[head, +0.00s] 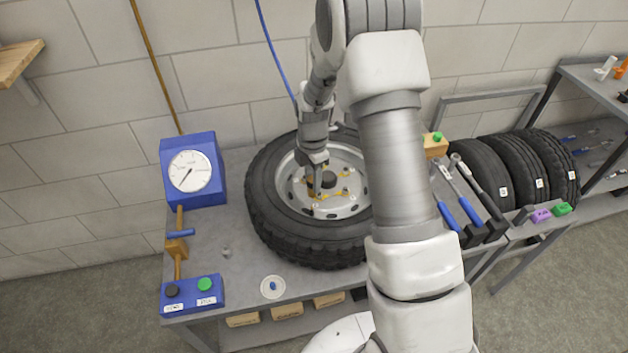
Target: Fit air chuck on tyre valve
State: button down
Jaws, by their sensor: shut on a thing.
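The tyre (290,245) lies flat on the grey bench, with its silver wheel rim (345,208) facing up. My gripper (313,175) points down over the left part of the wheel's centre. It is shut on a small brass-coloured piece, which appears to be the air chuck (311,188); the fingers cover much of it. A blue hose (270,40) comes down from above and passes behind my wrist. I cannot make out the tyre valve, nor whether the chuck touches it. My arm covers the right side of the wheel.
A blue pressure gauge (191,172) and a blue button box (192,294) stand at the bench's left. A white dish (273,288) with a blue piece lies in front of the tyre. Blue-handled tools (470,211) and upright tyres (518,170) are at the right.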

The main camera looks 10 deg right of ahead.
aim_at(312, 197)
jog(key=n, duration=0.1)
jog(key=w+n, duration=0.1)
jog(key=n, duration=0.1)
jog(key=shift+r+p, duration=0.1)
jog(key=shift+p, duration=0.25)
jog(key=shift+f+b, duration=1.4)
jog(key=shift+f, duration=1.15)
jog(key=shift+f, duration=0.1)
jog(key=shift+f+b, duration=1.5)
jog(key=shift+b, duration=0.05)
jog(key=c, duration=0.5)
grip_release()
